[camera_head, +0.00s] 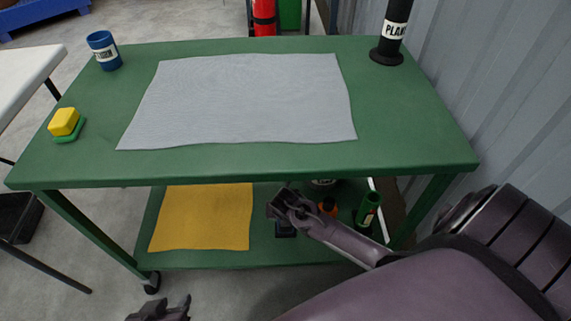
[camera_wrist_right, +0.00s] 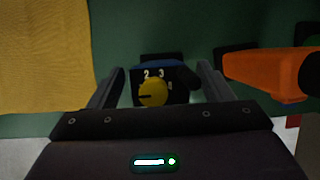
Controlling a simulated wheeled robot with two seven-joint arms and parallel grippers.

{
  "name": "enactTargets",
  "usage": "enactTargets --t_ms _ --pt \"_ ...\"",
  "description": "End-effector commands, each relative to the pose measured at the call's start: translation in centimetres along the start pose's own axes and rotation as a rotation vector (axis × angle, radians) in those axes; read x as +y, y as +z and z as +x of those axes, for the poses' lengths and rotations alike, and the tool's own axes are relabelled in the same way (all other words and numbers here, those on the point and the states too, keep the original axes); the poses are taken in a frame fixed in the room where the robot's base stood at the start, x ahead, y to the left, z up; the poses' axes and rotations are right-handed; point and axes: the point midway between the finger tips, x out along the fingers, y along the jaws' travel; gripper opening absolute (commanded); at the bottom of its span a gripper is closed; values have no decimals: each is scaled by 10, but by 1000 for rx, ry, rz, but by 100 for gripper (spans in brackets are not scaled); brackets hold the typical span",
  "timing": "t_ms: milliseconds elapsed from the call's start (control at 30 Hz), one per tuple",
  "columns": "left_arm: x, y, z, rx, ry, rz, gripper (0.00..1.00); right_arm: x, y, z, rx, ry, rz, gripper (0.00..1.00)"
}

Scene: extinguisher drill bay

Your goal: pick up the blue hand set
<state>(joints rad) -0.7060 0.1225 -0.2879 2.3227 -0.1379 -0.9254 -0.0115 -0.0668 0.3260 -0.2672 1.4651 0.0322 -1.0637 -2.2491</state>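The hand set (camera_wrist_right: 181,78) is a dark block with a blue edge, a yellow knob and the digits 2 and 3. It lies between the finger tips of my right gripper (camera_wrist_right: 160,82) in the right wrist view, with gaps on both sides. In the head view the dark hand set (camera_head: 286,231) is on the lower shelf, partly hidden by my right gripper (camera_head: 283,203), which is open and empty. My left gripper (camera_head: 170,303) is at the bottom edge, partly cut off, with its fingers apart and nothing visible between them.
The lower shelf holds a yellow mat (camera_head: 203,218), an orange item (camera_head: 327,206) and a green cylinder (camera_head: 367,211). The green table top (camera_head: 405,135) overhangs this shelf; it carries a grey mat (camera_head: 245,100), blue can (camera_head: 104,51), yellow block (camera_head: 64,121) and black post (camera_head: 392,35).

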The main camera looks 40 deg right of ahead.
Motion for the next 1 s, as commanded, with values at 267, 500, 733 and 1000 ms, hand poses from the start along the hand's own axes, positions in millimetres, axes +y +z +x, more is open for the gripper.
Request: enactTargets --t_ms 267,500,733,1000 --pt "0 0 0 -1 -1 0 36 0 0 0 0 -1 0 36" --pt "0 0 0 -1 -1 0 36 0 0 0 1 -1 0 4" --pt "0 0 0 -1 -1 0 36 0 1 -1 -1 0 1 0" --pt "0 5 -2 -35 -1 -1 36 0 3 -6 -2 0 1 0"
